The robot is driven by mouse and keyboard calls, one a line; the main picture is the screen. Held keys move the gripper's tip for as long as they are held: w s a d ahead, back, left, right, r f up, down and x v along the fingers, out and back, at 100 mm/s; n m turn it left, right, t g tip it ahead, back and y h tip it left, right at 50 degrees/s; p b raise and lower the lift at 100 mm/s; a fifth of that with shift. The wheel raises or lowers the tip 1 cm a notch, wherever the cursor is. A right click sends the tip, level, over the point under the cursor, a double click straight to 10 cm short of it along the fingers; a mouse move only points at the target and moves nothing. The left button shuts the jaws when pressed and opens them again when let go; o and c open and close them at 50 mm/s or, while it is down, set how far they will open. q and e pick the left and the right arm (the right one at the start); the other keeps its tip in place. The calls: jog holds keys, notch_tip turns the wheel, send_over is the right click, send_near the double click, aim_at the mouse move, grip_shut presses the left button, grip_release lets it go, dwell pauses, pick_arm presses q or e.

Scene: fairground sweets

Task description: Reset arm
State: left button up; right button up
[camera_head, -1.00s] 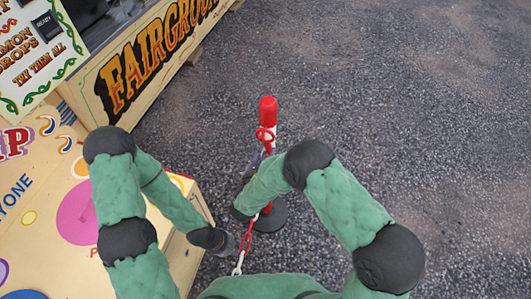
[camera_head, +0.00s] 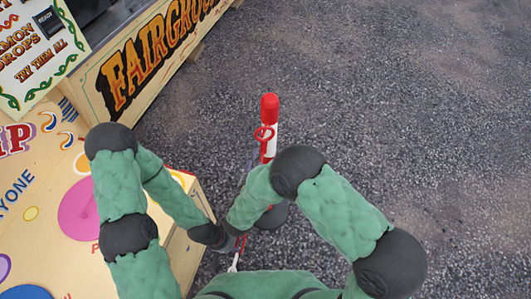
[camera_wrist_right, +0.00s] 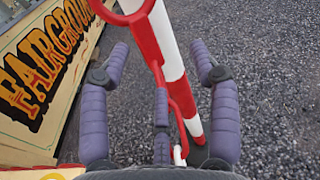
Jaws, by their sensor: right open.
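My right gripper (camera_wrist_right: 160,62) is open in the right wrist view, its purple fingers spread wide. A red and white striped post (camera_wrist_right: 170,45) shows between the fingers; I cannot tell whether they touch it. In the head view the right gripper (camera_head: 246,172) is mostly hidden behind my forearm, just left of the post (camera_head: 268,125). My left gripper (camera_head: 229,243) is low in the head view, by the corner of the wooden counter. It is small and partly hidden, so its jaws cannot be read.
A red and white chain (camera_head: 234,262) hangs near my left gripper. The painted wooden counter (camera_head: 30,230) and the fairground sign board (camera_head: 150,60) fill the left. Open gravel ground (camera_head: 420,100) lies to the right and ahead.

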jog(key=v, duration=0.6)
jog(key=shift+s, duration=0.1)
